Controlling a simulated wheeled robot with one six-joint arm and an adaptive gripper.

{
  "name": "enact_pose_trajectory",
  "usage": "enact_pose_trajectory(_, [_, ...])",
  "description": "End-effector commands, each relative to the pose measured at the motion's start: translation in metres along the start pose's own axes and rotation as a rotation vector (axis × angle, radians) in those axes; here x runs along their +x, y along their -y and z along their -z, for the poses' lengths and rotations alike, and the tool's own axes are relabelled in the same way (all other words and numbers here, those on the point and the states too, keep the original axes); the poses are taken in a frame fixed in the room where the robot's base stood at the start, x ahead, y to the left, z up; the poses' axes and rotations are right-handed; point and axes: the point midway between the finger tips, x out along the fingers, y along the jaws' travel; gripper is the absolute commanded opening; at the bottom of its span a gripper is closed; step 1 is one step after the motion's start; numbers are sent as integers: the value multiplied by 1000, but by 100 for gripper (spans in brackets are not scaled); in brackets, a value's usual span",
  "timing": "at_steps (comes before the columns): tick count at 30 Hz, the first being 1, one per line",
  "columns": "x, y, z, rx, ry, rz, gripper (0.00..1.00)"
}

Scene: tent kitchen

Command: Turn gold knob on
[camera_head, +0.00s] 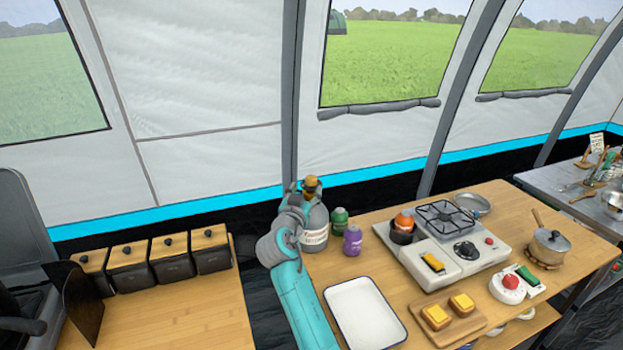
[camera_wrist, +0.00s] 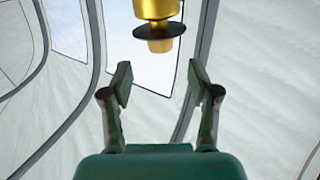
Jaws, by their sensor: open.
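The gold knob (camera_head: 312,183) sits on top of a grey gas bottle (camera_head: 314,228) at the back left of the wooden table. The wrist view shows gold parts (camera_wrist: 157,8) with a dark disc at the top edge, above and between the fingertips in the picture. My gripper (camera_head: 297,192) is just left of the knob in the head view and partly covers the bottle. In the wrist view my gripper (camera_wrist: 160,78) is open, with nothing between its fingers. The knob is apart from both fingers there. Its top is cut off by the frame edge.
Green (camera_head: 340,220) and purple (camera_head: 353,240) canisters stand right of the bottle. A gas stove (camera_head: 440,262), a white tray (camera_head: 365,312) and a toast board (camera_head: 448,322) occupy the table. Black bins (camera_head: 170,270) stand on the left counter; its front is clear.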

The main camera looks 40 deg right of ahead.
Motion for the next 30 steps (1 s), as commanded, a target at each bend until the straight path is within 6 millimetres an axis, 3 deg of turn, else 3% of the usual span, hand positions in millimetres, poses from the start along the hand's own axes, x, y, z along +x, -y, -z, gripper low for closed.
enact_pose_trajectory(6, [41, 0, 1, -1, -1, -1, 61])
enact_pose_trajectory(12, [67, 0, 0, 0, 0, 0, 61])
enact_pose_trajectory(26, [78, 0, 0, 0, 0, 1, 61])
enact_pose_trajectory(30, [78, 0, 0, 0, 0, 1, 28])
